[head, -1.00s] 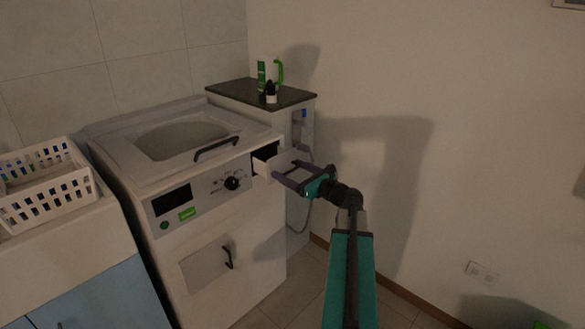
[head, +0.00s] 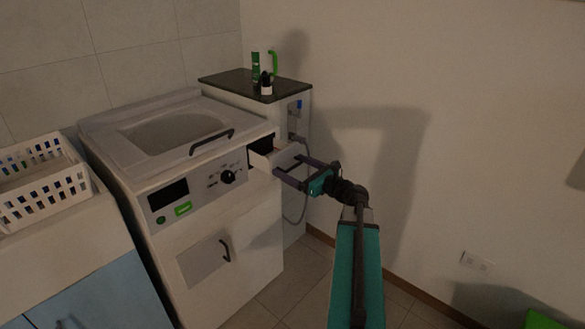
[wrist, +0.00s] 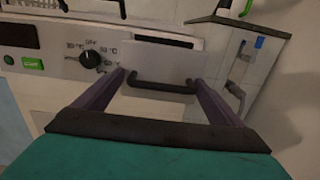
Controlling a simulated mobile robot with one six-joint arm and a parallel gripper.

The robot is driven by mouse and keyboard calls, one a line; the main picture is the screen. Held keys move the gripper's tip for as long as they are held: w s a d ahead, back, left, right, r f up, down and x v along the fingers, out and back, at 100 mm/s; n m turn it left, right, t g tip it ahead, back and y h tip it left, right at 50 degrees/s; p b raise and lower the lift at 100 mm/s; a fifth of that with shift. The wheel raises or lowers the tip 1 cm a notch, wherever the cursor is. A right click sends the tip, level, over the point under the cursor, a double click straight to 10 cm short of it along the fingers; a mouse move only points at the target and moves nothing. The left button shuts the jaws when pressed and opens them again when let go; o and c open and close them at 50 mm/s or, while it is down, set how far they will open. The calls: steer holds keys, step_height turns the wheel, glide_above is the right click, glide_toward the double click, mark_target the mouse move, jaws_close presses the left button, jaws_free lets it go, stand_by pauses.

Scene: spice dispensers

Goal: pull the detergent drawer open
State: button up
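The detergent drawer (head: 262,160) sticks out of the upper right of the white washing machine (head: 238,240), with a dark gap behind its front. In the wrist view, the drawer front (wrist: 168,60) is a plain light panel with a dark bar handle (wrist: 163,87) across it. My gripper (head: 287,166) is in front of the drawer. In the wrist view my gripper (wrist: 160,82) has its two purple fingers wide apart, one near each end of the handle. I cannot tell whether the fingers touch the handle or panel.
A cabinet with a dark top (head: 250,86) stands at the back right, with a bottle (head: 266,84) and a green-handled container (head: 256,66) on it. A white basket (head: 45,190) is at the left.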

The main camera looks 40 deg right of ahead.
steer(key=shift+s+d, duration=0.15)
steer(key=shift+s, duration=0.35)
steer(key=s+d+p, duration=0.2)
steer(key=s, duration=1)
steer(key=shift+s, duration=0.3)
steer(key=shift+a, duration=0.1)
